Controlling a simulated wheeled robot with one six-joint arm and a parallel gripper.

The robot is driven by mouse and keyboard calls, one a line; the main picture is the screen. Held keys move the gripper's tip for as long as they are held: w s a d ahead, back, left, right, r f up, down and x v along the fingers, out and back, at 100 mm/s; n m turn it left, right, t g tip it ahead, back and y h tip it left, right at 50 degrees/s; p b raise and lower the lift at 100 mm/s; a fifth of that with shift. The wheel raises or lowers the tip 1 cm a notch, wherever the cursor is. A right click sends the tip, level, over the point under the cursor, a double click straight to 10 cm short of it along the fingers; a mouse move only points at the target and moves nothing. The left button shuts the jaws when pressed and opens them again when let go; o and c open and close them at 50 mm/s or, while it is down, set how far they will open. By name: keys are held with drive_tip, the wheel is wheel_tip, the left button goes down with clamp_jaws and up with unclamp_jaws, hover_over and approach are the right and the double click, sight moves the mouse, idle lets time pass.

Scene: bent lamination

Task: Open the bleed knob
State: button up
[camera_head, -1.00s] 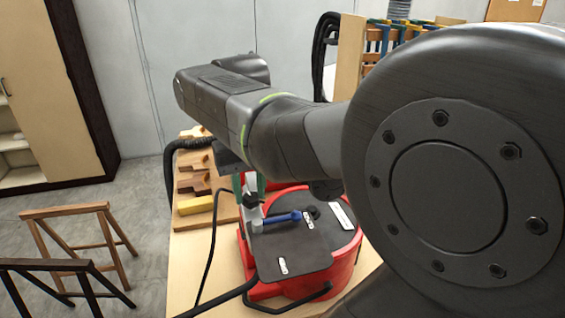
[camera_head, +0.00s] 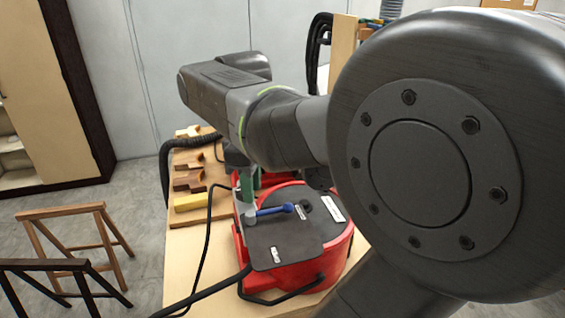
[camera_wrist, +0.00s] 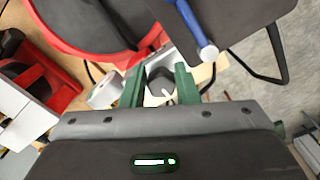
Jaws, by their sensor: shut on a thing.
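The bleed knob (camera_wrist: 160,82) is a small dark grey knob with a white pointer line, seen in the wrist view between the green fingers of my gripper (camera_wrist: 158,84). My gripper is shut on it. In the head view my gripper (camera_head: 247,188) points down at the far left edge of the red and black machine (camera_head: 292,245), beside the blue-handled lever (camera_head: 275,210). The knob is hidden there behind my fingers. The blue handle also shows in the wrist view (camera_wrist: 208,52), close to one finger.
The machine stands on a light wooden bench (camera_head: 190,250). Wooden blocks, including a yellow one (camera_head: 193,202), lie behind it at left. A black cable (camera_head: 207,245) runs along the left side. A wooden trestle (camera_head: 75,240) stands on the floor.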

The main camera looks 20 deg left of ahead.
drive_tip(key=shift+w+d+r+n, duration=0.1)
drive_tip(key=shift+w+n, duration=0.15)
drive_tip(key=shift+n, duration=0.55)
clamp_jaws()
drive_tip(key=shift+w+n, duration=0.15)
drive_tip(key=shift+n, duration=1.15)
